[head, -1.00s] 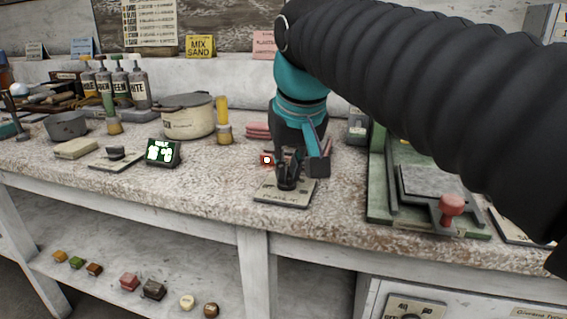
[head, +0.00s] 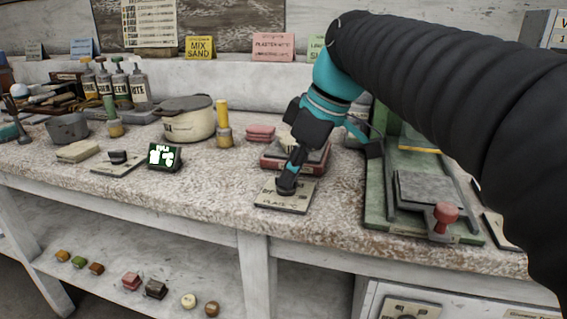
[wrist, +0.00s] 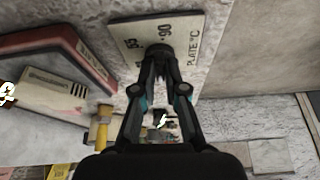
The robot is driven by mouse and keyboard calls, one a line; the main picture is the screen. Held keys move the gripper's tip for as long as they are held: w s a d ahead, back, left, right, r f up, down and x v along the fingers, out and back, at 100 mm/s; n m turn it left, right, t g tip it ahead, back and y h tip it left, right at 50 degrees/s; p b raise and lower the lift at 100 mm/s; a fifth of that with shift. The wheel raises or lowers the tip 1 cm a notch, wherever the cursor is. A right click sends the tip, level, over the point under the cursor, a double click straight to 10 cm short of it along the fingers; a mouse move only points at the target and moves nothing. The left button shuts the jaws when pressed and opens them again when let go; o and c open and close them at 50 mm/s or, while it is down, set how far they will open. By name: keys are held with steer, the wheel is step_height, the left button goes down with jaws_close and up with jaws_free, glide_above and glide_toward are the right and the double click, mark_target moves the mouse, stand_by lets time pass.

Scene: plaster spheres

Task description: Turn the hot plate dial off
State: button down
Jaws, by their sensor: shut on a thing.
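The dial plate (head: 268,202), a pale card-like panel marked PLATE °C, lies on the bench near its front edge. It also shows in the wrist view (wrist: 190,54) with numbers, including 90. The black dial knob (wrist: 158,50) is on this plate. My gripper (head: 288,183) comes down from the upper right, tilted. In the wrist view its fingertips (wrist: 160,62) are shut on the knob and cover part of it. The knob's pointer mark is hidden, so its setting cannot be read. A red-based device (head: 270,164), perhaps the hot plate, stands just behind.
A green-framed press (head: 378,200) with a red knob (head: 445,213) stands to the right. To the left are a green-lit display (head: 164,157), another plate with a dark knob (head: 118,157), a lidded pot (head: 190,124) and a yellow-handled tool (head: 223,125). Bare bench lies left of the dial plate.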

steer(key=shift+w+n+g, duration=0.2)
steer(key=shift+n+g, duration=0.5)
steer(key=shift+n, duration=1.2)
steer(key=c, duration=1.2)
jaws_free()
steer(key=shift+r, duration=0.1)
steer(key=v, duration=1.1)
steer(key=shift+d+r, duration=0.25)
steer(key=shift+d, duration=0.1)
